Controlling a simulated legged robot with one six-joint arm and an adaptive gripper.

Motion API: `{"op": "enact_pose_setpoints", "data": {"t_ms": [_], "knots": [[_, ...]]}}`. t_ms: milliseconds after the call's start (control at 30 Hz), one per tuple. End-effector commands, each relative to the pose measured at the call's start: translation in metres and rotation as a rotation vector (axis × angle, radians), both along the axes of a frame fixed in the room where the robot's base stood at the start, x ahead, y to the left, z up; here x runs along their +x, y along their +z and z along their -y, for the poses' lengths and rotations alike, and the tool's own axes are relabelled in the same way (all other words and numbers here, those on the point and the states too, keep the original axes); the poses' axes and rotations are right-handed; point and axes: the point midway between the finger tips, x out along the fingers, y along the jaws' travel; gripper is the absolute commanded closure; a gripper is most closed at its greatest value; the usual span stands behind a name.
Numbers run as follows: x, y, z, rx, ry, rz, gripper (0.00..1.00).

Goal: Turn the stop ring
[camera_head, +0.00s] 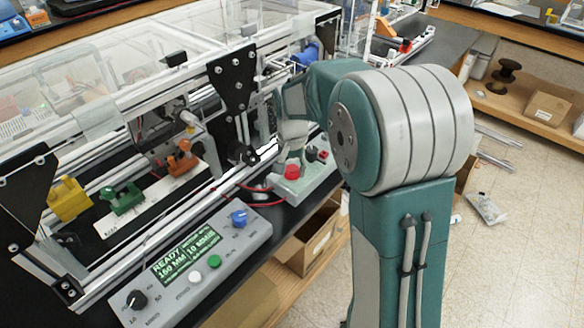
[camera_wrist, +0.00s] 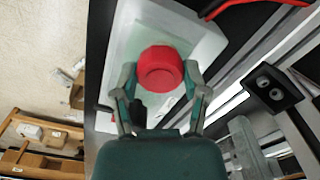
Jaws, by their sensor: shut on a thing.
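The red stop ring (camera_wrist: 161,68) is a round knob on top of a pale box (camera_wrist: 190,28) in the wrist view. My gripper (camera_wrist: 160,77) has one finger on each side of the ring and is shut on it. In the head view the red ring (camera_head: 292,172) shows on the pale green-grey box (camera_head: 307,184), just below my gripper (camera_head: 292,160). My arm stands right of the box and hides part of it. The ring's turn angle cannot be read.
A grey control panel (camera_head: 190,265) with knobs, buttons and a lit display lies at front left. The aluminium extrusion frame (camera_head: 190,190) runs behind the box. A red cable (camera_head: 262,202) lies beside the box. Open cardboard boxes (camera_head: 305,245) sit below the bench edge.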

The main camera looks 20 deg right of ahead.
Motion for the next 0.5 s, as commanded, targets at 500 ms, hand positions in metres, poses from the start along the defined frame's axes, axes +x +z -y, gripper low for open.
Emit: {"op": "enact_pose_setpoints", "data": {"t_ms": [500], "knots": [[-0.0024,-0.0034,-0.0011,0.001,-0.070,-0.011,0.90]]}}
